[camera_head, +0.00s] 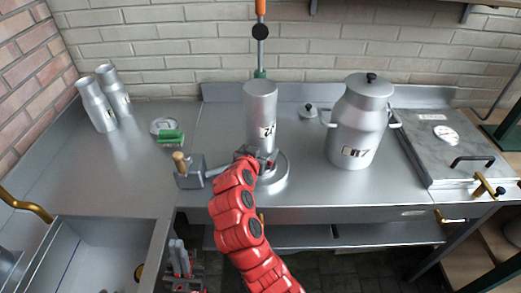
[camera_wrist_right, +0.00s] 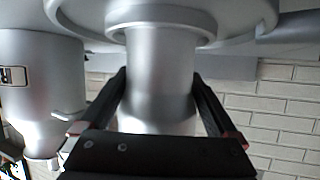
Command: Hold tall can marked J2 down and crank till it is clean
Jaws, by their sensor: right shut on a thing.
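The tall can (camera_head: 260,103) stands upside down on the round washer base (camera_head: 279,182); its label looks inverted and partly legible. My right gripper (camera_head: 262,160) is shut on the can's lower part. In the right wrist view, the two fingers (camera_wrist_right: 162,105) lie on either side of the can's narrow cylinder (camera_wrist_right: 160,75), with a wide ring at the top of the picture. The crank box (camera_head: 189,178) with its wooden knob (camera_head: 179,157) stands left of the base, with no gripper on it. My left gripper (camera_head: 180,260) is low beside the sink, empty, its fingers apart.
A sink (camera_head: 85,255) lies front left. A lidded metal unit (camera_head: 437,140) is at right.

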